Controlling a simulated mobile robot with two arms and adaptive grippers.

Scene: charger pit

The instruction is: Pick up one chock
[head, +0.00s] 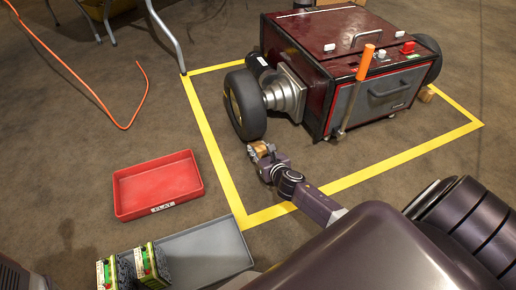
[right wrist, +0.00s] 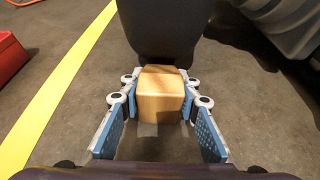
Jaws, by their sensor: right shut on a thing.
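My right gripper (head: 264,158) is low over the floor beside the near wheel of the dark red machine. It is shut on a wooden chock (right wrist: 161,92), a tan block with rounded edges, which sits between the blue-padded fingers in the right wrist view. The black wheel (head: 245,104) stands just beyond the chock; I cannot tell whether they touch. Another tan chock (head: 426,94) lies at the machine's far right wheel. My left gripper is not in view.
The dark red machine (head: 345,60) stands inside a yellow floor outline (head: 216,152). A red tray (head: 158,186) lies on the left. A grey tray (head: 205,252) with green boxes (head: 149,264) is in front.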

